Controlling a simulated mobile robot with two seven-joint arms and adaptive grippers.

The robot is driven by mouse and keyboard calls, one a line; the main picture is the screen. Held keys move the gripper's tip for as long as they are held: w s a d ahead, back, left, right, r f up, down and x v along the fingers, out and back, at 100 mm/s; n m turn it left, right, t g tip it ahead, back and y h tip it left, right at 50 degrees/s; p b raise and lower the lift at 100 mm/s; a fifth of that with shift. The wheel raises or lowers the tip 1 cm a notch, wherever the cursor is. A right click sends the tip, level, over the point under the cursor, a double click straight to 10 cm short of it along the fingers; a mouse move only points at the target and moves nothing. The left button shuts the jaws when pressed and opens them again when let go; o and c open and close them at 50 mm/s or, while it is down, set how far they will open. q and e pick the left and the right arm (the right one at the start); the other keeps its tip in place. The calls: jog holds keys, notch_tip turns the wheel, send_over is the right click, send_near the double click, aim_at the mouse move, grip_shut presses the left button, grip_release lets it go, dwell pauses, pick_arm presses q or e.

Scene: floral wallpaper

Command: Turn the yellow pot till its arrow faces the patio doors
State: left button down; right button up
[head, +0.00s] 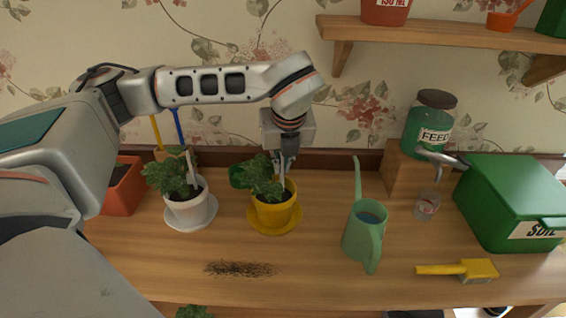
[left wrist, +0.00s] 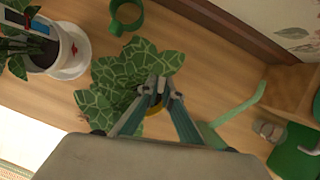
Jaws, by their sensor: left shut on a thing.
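The yellow pot (head: 275,213) stands upright on a yellow saucer (head: 262,228) near the middle of the table, with a leafy plant in it. My left gripper (head: 284,165) reaches down from above at the pot's back right side and is shut on it; leaves partly hide the contact. In the left wrist view the gripper's fingertips (left wrist: 162,92) are close together beside the patterned leaves (left wrist: 128,75), with a bit of yellow pot (left wrist: 153,108) between the fingers. No arrow shows on the visible side of the yellow pot. My right gripper is not in view.
A white pot (head: 190,210) stands close on the left, with a terracotta planter (head: 122,188) beyond. The green watering can (head: 366,232), glass (head: 427,206), yellow brush (head: 470,269) and green soil box (head: 512,200) are right. Spilled soil (head: 238,268) lies in front.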

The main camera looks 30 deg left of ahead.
pick_arm(q)
jog(key=shift+a+r+n, duration=0.1)
jog(key=shift+a+n, duration=0.05)
jog(key=shift+n, duration=0.55)
jog(key=shift+g, duration=0.3)
jog(key=shift+f, duration=0.3)
jog(key=c, duration=2.2)
grip_release()
jog(key=shift+o, duration=0.2)
jog(key=v, duration=1.2)
